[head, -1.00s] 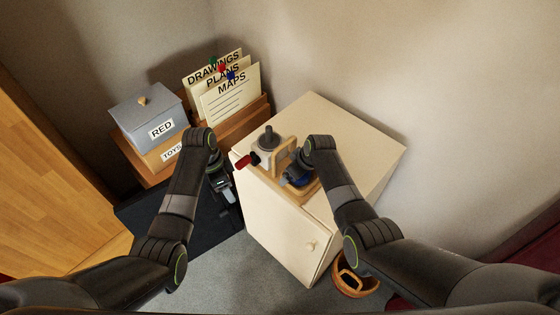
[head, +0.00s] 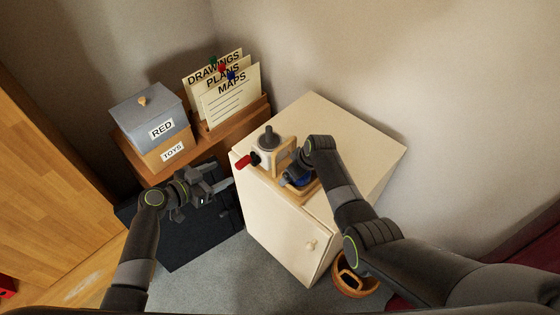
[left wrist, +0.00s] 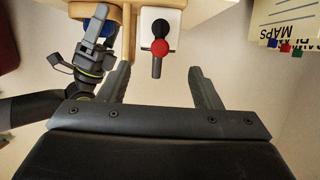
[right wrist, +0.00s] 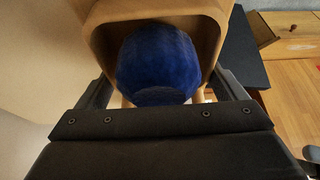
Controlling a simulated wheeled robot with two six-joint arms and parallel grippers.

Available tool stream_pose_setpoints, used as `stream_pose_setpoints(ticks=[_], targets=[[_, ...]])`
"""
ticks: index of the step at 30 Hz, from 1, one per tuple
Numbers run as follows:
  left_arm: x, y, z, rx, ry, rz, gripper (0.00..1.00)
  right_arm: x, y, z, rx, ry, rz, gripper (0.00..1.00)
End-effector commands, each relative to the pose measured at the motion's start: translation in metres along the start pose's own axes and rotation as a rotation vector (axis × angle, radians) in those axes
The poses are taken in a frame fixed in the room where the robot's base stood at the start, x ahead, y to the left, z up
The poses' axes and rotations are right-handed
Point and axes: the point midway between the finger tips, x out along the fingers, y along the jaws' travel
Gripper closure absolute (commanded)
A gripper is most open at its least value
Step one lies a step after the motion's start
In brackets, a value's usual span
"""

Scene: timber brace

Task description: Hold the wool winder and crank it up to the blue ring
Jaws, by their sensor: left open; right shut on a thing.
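The wool winder (head: 282,158) stands on the cream cabinet, with a wooden frame, a pale housing with a grey top, and a red crank knob (head: 243,162) pointing left. My right gripper (head: 290,181) is shut on the winder at its wooden frame. The right wrist view shows a dark blue round ball (right wrist: 158,62) inside the frame. My left gripper (head: 218,181) is open and empty, left of the knob and apart from it. In the left wrist view the red knob (left wrist: 160,47) lies ahead, between the open fingers. I cannot make out a separate blue ring.
The cream cabinet (head: 350,135) has free top behind the winder. A basket (head: 350,284) sits on the floor beside the cabinet.

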Motion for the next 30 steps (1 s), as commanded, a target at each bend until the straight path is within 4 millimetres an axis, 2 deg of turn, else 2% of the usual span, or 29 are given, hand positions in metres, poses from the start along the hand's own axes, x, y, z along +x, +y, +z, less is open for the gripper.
stream_pose_setpoints(ticks=[5,18,24,30], targets=[[0.017,0.000,-0.001,-0.003,0.003,0.000,0.42,0.000,-0.002,-0.001,0.000,0.000,-0.005,0.72],[0.080,0.000,-0.002,-0.001,0.002,0.002,0.42,0.000,-0.002,-0.001,0.000,0.000,-0.005,0.72],[0.095,0.000,-0.001,-0.001,0.001,0.002,0.42,0.000,-0.002,-0.001,0.000,0.000,-0.005,0.72],[0.098,0.000,-0.001,0.000,0.001,0.001,0.42,0.000,-0.002,-0.001,0.000,0.000,-0.005,0.72]])
